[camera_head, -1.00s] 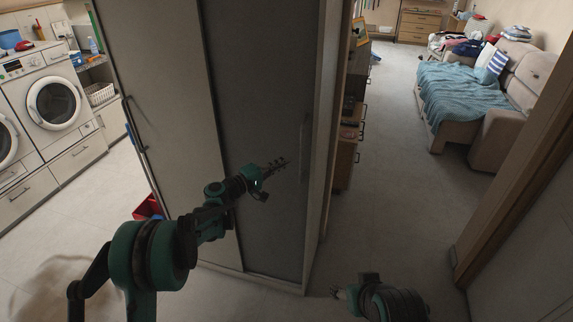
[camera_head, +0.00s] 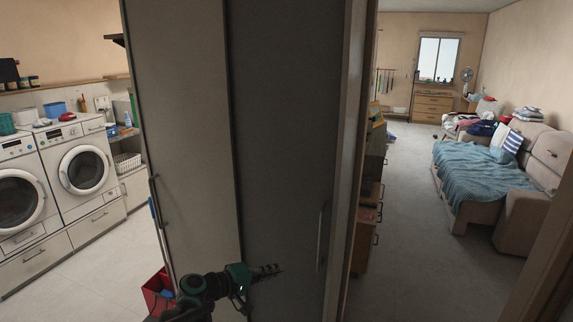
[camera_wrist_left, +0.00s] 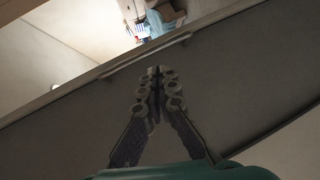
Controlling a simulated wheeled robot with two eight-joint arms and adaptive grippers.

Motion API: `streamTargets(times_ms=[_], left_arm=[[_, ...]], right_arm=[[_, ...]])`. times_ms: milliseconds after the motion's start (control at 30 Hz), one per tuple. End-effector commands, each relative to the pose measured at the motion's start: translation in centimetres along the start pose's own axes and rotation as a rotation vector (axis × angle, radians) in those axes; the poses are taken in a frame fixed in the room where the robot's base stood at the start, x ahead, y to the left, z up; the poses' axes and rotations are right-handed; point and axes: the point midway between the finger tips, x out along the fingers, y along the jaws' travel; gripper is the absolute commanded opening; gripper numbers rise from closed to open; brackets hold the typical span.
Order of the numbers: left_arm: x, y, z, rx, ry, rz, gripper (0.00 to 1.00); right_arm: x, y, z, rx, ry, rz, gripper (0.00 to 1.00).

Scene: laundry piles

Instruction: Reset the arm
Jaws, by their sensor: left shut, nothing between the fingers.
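My left gripper (camera_head: 268,271) is at the bottom middle of the head view, in front of the tall grey wardrobe (camera_head: 282,130). Its green arm comes in from the lower left. In the left wrist view the gripper (camera_wrist_left: 157,72) has its two fingers together, with nothing between them. Wardrobe panel and a long handle (camera_wrist_left: 145,55) lie beyond the fingertips; I cannot tell whether the fingers touch the panel. My right gripper is outside the head view.
Two washing machines (camera_head: 84,170) stand at the left, with a red bin (camera_head: 157,291) by the wardrobe's left side. At the right, a sofa (camera_head: 526,217) with a blue blanket (camera_head: 472,169) stands beyond open floor (camera_head: 415,235).

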Motion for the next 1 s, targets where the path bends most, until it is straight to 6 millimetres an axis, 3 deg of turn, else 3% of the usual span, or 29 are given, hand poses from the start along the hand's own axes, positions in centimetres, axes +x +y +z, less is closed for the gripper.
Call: streamTargets(times_ms=[33, 267, 600, 800, 1000], left_arm=[[-1.4, 0.5, 1.6, 0.041, -0.002, -0.064, 0.0], [-8.3, -0.4, 7.6, 0.245, -0.001, -0.365, 0.0], [-21.0, -5.6, 15.2, 0.567, 0.006, -0.785, 0.0], [-26.2, -8.6, 17.3, 0.707, 0.01, -0.953, 0.0], [-27.9, -9.5, 17.7, 0.756, 0.013, -1.01, 0.0]], right_arm=[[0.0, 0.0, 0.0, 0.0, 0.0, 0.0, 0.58], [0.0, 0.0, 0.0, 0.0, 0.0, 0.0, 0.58], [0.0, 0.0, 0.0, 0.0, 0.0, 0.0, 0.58], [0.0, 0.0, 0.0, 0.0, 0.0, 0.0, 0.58], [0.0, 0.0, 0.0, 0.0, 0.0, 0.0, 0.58]])
